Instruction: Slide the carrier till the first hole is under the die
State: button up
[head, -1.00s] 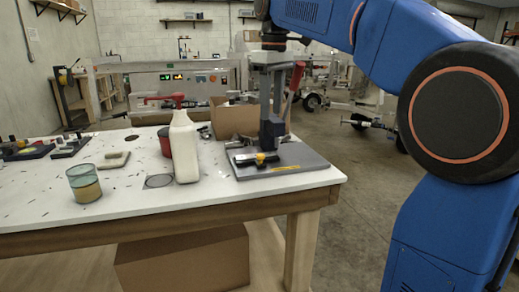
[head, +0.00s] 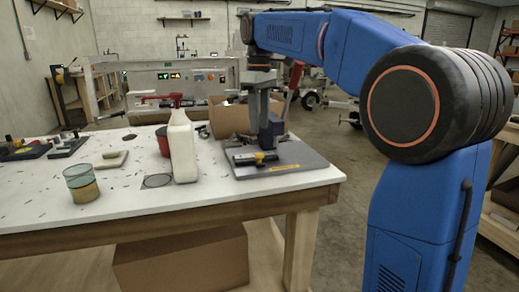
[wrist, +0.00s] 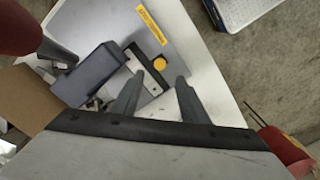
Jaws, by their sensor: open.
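The carrier (head: 249,158) is a dark strip with a yellow knob, lying on the grey base plate (head: 305,158) of the press (head: 268,128). In the wrist view the carrier (wrist: 137,58) has a pale edge, and its yellow knob (wrist: 160,63) lies just beyond the fingertips. My gripper (wrist: 160,76) is open and empty, above the plate, with its fingers either side of the knob's line. I cannot tell its height above the knob. The die and the carrier's holes cannot be made out; the dark press head (wrist: 90,75) covers that area in the wrist view.
A red-handled lever (head: 293,80) rises beside the press. The plate sits near the table's right corner, with open floor beyond.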

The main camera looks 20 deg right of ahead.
aim_at(260, 154)
notch_tip(260, 154, down, 9)
jog(key=shift+f, duration=0.1)
dwell(0.3)
jog(key=shift+d, duration=0.1)
grip_shut()
